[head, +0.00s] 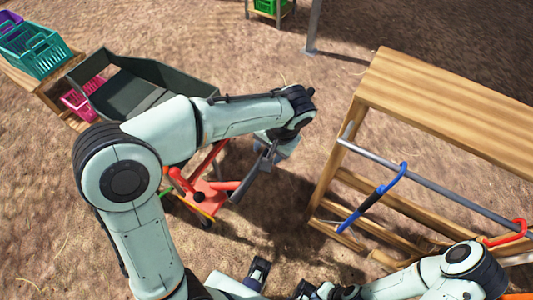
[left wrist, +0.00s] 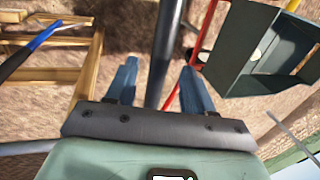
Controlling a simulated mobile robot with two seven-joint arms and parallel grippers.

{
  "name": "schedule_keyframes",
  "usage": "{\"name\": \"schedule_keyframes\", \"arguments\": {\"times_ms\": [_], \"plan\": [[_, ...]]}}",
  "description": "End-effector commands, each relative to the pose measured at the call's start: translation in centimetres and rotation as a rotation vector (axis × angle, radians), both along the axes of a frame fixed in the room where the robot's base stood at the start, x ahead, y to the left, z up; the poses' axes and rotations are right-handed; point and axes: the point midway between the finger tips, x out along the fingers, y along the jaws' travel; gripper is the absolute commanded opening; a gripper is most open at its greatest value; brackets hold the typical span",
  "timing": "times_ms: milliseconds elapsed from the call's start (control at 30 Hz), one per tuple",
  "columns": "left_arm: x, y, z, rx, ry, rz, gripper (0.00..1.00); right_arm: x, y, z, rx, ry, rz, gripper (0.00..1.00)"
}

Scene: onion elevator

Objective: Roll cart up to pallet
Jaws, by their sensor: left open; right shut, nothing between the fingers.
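The cart has a dark green tray (head: 140,90) and a red frame (head: 207,196), left of centre in the head view. Its tray also shows at the right of the left wrist view (left wrist: 255,50). My left gripper (head: 272,150) is at the cart's dark handle bar (head: 250,180). In the left wrist view its blue fingers are open, one on each side of the bar (left wrist: 167,55); contact is not clear. My right gripper (head: 254,280) is low at the bottom edge, shut and empty, partly hidden. No pallet is clearly identifiable; a wooden platform (head: 22,80) stands at the far left.
A teal crate (head: 35,52) sits on that platform, and a magenta crate (head: 82,100) is beside the cart. A wooden stand (head: 440,95) with a metal rail and a blue-handled tool (head: 373,198) fills the right. A metal post (head: 313,28) stands behind. Bare ground lies beyond the cart.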

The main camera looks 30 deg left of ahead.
Motion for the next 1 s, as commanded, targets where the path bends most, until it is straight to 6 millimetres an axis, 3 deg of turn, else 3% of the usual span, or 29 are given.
{"name": "schedule_keyframes", "arguments": {"times_ms": [200,533,567,700,1000], "plan": [[0.0,0.6,-2.2,0.0,0.002,0.001,0.52,-0.1,0.0,-0.3,0.0,0.001,0.0,0.0],[0.0,0.7,-2.5,0.0,0.001,-0.001,0.52,-0.1,0.0,-0.3,0.0,0.001,0.0,0.0],[0.0,0.7,-2.5,0.0,0.001,-0.001,0.46,-0.1,0.0,-0.3,0.0,0.001,0.0,0.0],[0.1,0.7,-2.5,0.0,0.001,-0.001,0.0,-0.1,0.0,-0.3,0.0,0.001,0.0,0.0],[0.1,1.2,-2.5,0.001,0.001,0.001,0.0,-0.1,0.0,-0.3,0.0,0.001,0.0,0.0]]}}
